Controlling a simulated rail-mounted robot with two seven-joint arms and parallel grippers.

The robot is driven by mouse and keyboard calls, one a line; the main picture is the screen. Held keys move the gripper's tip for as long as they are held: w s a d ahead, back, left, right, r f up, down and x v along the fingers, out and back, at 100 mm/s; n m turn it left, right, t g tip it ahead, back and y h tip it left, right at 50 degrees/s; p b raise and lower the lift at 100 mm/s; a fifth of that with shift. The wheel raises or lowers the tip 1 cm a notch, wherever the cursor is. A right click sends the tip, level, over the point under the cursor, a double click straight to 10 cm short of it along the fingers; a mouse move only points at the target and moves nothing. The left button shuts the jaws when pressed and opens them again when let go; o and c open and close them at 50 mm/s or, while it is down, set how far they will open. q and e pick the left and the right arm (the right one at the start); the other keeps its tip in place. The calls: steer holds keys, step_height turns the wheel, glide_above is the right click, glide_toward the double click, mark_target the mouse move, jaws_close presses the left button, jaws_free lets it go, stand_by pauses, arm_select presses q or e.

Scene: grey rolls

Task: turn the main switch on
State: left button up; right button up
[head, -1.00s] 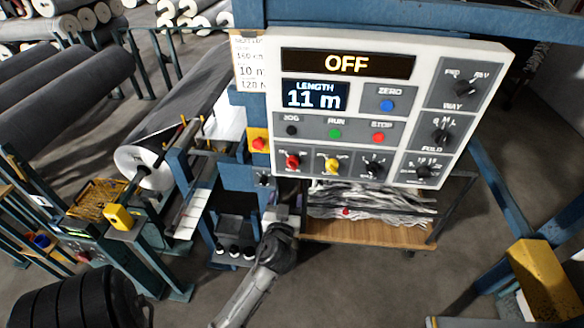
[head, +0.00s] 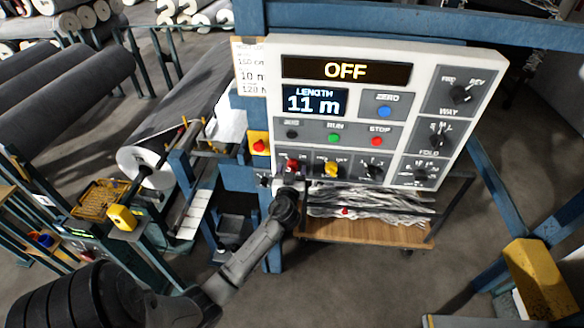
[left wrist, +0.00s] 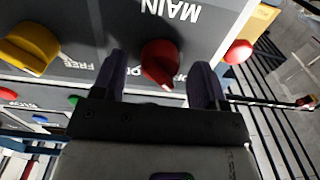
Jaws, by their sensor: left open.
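The control panel (head: 415,80) is white and grey, and its top display (head: 346,69) reads OFF. The main switch is a red knob (head: 292,164) at the panel's lower left. In the left wrist view the red knob (left wrist: 160,62) sits under the word MAIN, between the two fingers of my left gripper (left wrist: 163,80). The fingers are open on either side of it, and I cannot tell whether they touch it. In the head view my left gripper (head: 287,180) is just below the knob and partly covers it. My right gripper is not in view.
A yellow knob (head: 331,168) is close beside the red one, with a black knob (head: 373,171) further right. A red button (head: 259,146) on a yellow plate is to the left. A wooden-topped cart (head: 365,233) with grey scraps stands below the panel.

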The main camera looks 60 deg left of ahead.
arm_select(q)
steer(key=shift+w+a, duration=0.3)
steer(key=shift+a, duration=0.1)
steer(key=c, duration=0.9)
